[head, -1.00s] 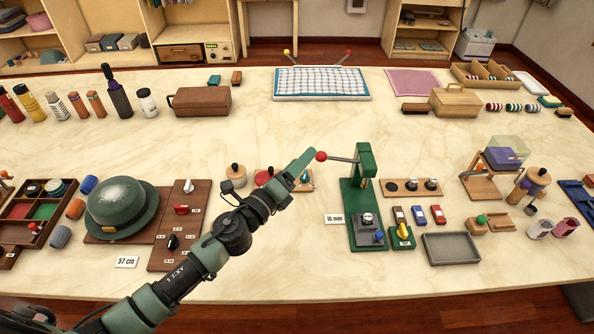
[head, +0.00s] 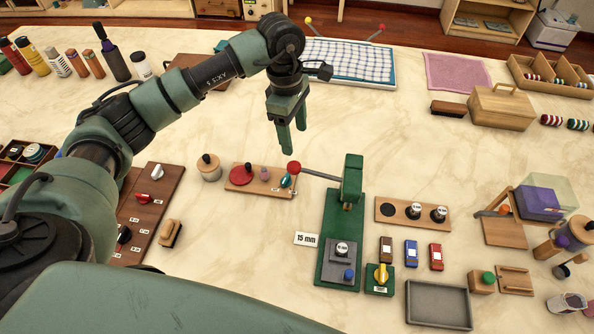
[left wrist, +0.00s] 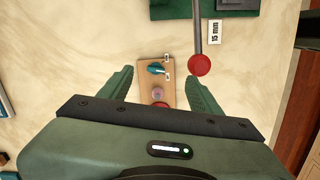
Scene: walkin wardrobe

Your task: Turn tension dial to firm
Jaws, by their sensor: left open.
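A small wooden board (head: 262,183) on the table carries a red disc (head: 241,175), a pink knob (head: 265,171) and a teal pointer knob (head: 286,181). Small labels beside the teal knob are too small to read; I cannot tell for certain that it is the tension dial. My left gripper (head: 292,138) is open and empty, pointing down above and behind the board. In the left wrist view the teal knob (left wrist: 157,69) shows between the spread fingers, apart from both. The red disc is partly hidden there by the gripper body. My right gripper is not in view.
A green press (head: 352,180) with a red-ball lever (head: 294,167) stands just right of the board. A yellow knob (head: 380,276) sits on a green base. A lidded wooden pot (head: 208,168) stands to the left. Bare table lies behind the board.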

